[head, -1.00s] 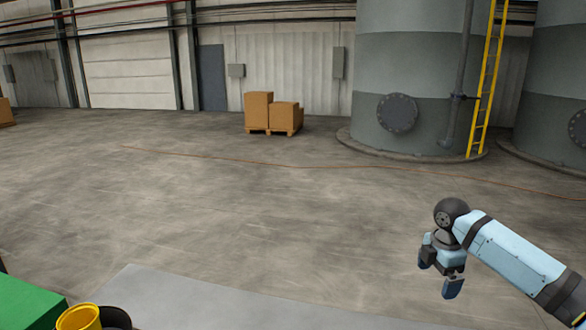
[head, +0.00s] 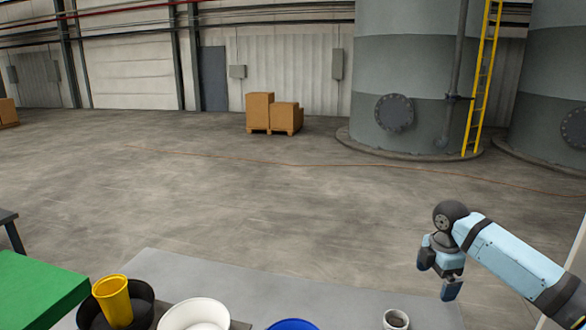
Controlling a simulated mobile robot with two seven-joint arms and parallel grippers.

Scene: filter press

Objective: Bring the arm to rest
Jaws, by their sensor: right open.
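My right arm (head: 510,265) comes in from the right edge, light blue with dark bands. Its right gripper (head: 436,281) hangs at the end with its fingers pointing down. It is open, with nothing between the fingers. It shows above the right part of the grey surface at the bottom, apart from the things there. My left gripper is not in view.
A grey surface (head: 235,277) at the bottom carries a yellow cup (head: 114,300) in a black bowl, a white bowl (head: 195,314), a blue round thing (head: 293,325) and a small cup (head: 396,319). A green block (head: 35,290) is at left. Open floor lies beyond.

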